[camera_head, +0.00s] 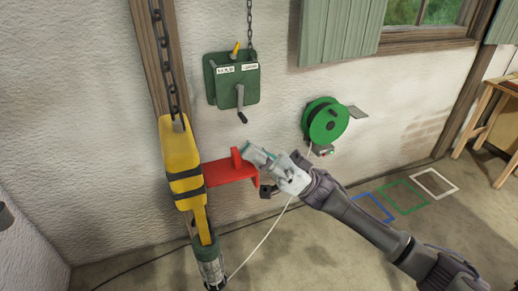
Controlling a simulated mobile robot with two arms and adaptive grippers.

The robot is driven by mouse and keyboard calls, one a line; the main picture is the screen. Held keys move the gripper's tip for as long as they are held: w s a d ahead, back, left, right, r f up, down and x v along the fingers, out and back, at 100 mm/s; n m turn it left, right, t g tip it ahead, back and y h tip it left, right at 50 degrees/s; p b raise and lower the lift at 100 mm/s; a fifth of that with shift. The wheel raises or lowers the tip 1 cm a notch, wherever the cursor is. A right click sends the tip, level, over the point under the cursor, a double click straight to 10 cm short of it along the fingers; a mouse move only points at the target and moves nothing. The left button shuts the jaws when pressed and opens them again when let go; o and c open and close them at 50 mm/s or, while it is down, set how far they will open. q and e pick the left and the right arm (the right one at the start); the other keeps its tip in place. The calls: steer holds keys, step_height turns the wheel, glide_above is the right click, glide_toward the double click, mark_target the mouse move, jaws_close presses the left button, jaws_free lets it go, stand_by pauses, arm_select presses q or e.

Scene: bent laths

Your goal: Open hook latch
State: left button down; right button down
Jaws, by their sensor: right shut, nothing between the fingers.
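A yellow hook block (180,160) with black bands hangs upright on a dark chain (168,60) at the left. Its narrow lower end meets a green and metallic cylinder (208,262). I cannot make out a separate latch on it. A red bracket (228,172) stands out to the right of the yellow block, with a raised plate at its right end. My right gripper (250,153) is shut and empty, with its tips close to that raised plate; I cannot tell whether they touch. My left gripper is not in view.
A green winch box (236,80) with a crank and a green cable reel (325,122) are on the wall above. A pale cable (262,240) runs to the cylinder. Blue, green and white floor outlines (404,196) and a wooden table (497,125) are at the right.

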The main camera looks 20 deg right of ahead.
steer(key=shift+a+r, duration=0.25)
steer(key=shift+r, duration=0.65)
stand_by(0.7)
